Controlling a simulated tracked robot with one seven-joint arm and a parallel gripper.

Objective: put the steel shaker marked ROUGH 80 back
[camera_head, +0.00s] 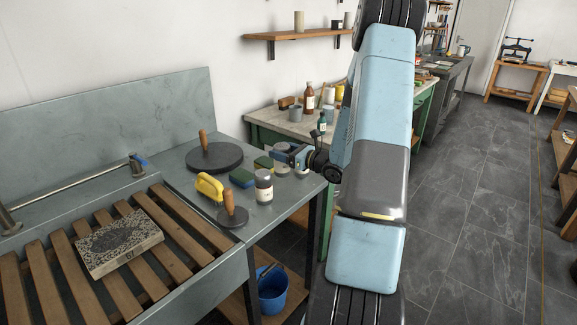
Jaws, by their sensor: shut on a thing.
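My gripper (284,157) is at the right end of the grey stone bench (220,135), reaching in from the right. It is shut on a small pale grey thing (283,168), mostly hidden by the jaws; I cannot read any mark on it. A can-shaped shaker (264,187) with a pale label stands upright on the bench just to the left of and nearer than my gripper. Its label is too small to read, so I cannot tell which shaker is ROUGH 80.
A patterned stone (120,243) lies on wooden slats. Bottles stand on the table behind (270,122).

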